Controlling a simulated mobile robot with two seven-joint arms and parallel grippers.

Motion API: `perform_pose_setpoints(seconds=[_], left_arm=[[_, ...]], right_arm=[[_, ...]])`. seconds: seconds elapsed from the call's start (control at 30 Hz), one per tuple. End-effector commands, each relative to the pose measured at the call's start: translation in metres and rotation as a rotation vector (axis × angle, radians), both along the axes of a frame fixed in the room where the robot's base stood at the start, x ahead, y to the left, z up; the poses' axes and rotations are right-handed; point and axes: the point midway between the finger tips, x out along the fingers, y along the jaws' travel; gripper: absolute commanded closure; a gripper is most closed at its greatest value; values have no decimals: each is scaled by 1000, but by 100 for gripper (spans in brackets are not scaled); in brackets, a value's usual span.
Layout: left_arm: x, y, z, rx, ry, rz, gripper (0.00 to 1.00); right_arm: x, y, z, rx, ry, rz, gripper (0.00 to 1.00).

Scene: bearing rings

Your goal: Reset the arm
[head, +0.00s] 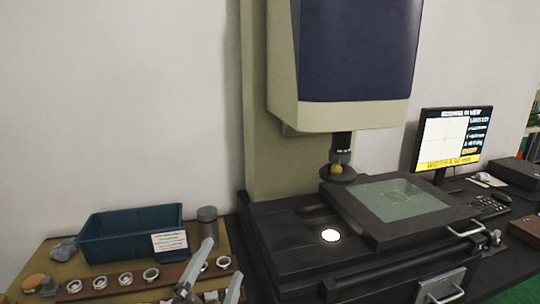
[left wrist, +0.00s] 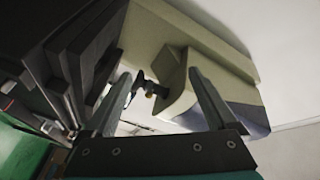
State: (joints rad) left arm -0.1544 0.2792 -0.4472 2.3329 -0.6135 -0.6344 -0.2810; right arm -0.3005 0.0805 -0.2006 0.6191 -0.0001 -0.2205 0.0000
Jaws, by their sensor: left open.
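My left gripper (head: 222,258) shows at the bottom of the head view, its two grey fingers apart with nothing between them. It is in front of a brown strip with several bearing rings (head: 151,274); whether it touches anything there cannot be told. In the left wrist view the open fingers (left wrist: 158,75) point toward the measuring machine (left wrist: 185,95), which lies beyond them. My right gripper is in neither view.
The large measuring machine (head: 257,120) stands at the centre, with a glass-topped stage (head: 440,222) and a lit spot (head: 330,235). A blue bin (head: 105,245) and a dark cylinder (head: 207,228) stand left.

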Motion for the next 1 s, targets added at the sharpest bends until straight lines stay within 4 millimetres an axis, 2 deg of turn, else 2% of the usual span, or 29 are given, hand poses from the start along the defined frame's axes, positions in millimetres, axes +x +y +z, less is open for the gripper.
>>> perform_pose_setpoints(seconds=[0.03, 0.1, 0.17, 0.2, 0.3, 0.4, 0.5, 0.63, 0.87, 1.0], left_arm=[[-6, 17, -27, -80, 126, 61, 9], [-20, 37, -64, -181, 295, 145, 9], [-37, 51, -95, -265, 439, 215, 9], [-50, 58, -114, -316, 533, 260, 9], [-88, 70, -156, -424, 747, 362, 9], [-127, 77, -185, -507, 928, 449, 9], [-165, 78, -206, -573, 1087, 523, 9], [-214, 78, -223, -639, 1277, 612, 9], [-204, 76, -278, -627, 1302, 619, 9], [-202, 75, -319, -618, 1320, 624, 9]], right_arm=[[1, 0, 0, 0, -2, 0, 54], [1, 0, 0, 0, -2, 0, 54], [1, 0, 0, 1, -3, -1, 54], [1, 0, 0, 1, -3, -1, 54], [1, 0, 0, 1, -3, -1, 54], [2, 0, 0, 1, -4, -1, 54], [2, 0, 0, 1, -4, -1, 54], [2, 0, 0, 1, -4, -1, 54], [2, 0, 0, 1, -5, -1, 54], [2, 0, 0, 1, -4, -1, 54]])
